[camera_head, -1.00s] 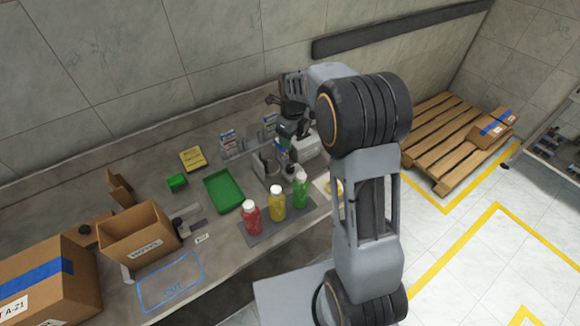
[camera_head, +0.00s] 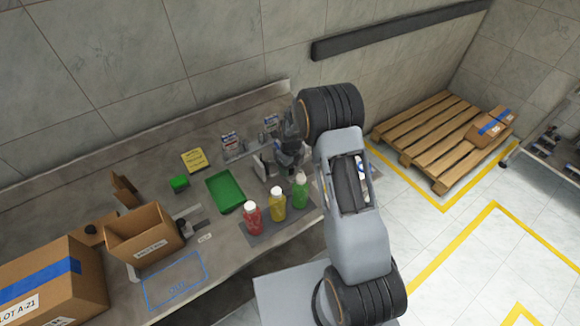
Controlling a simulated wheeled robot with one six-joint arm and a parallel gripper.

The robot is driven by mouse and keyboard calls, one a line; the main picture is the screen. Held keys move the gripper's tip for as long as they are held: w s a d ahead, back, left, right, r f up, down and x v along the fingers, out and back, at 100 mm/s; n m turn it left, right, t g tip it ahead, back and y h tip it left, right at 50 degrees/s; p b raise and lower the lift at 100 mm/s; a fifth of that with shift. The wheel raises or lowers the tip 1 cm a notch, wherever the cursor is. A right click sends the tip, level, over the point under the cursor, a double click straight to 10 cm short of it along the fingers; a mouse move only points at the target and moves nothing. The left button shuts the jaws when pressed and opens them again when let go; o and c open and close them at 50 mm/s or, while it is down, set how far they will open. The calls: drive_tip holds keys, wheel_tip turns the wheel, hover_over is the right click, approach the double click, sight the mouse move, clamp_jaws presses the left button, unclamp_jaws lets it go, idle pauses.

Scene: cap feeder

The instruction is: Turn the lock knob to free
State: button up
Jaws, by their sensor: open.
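My gripper (camera_head: 287,160) is open. It is small and dark in the picture, low over the back right of the bench, behind the bottles. My own arm hides part of the area around it. A grey metal fixture (camera_head: 262,165) stands just left of my gripper and may be part of the cap feeder. I cannot make out the lock knob or which way it is turned. I cannot tell whether my gripper touches anything.
A red bottle (camera_head: 252,218), a yellow bottle (camera_head: 277,205) and a green bottle (camera_head: 300,190) stand in front of my gripper. A green tray (camera_head: 216,180) and an open carton (camera_head: 153,250) are further left. A wall (camera_head: 190,60) runs behind the bench.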

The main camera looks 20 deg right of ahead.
drive_tip(key=shift+f, duration=0.45)
drive_tip(key=shift+c, duration=0.3)
drive_tip(key=c, duration=0.9)
drive_tip(key=shift+o, duration=0.2)
drive_tip(key=shift+f+m+b, duration=0.25)
drive_tip(key=shift+m+b, duration=0.25)
drive_tip(key=shift+b, duration=0.1)
drive_tip(key=shift+m+b, duration=0.5)
drive_tip(key=shift+m, duration=0.1)
drive_tip(key=shift+r+m+b, duration=0.25)
drive_tip(key=shift+m+b, duration=0.2)
drive_tip(key=shift+m, duration=0.75)
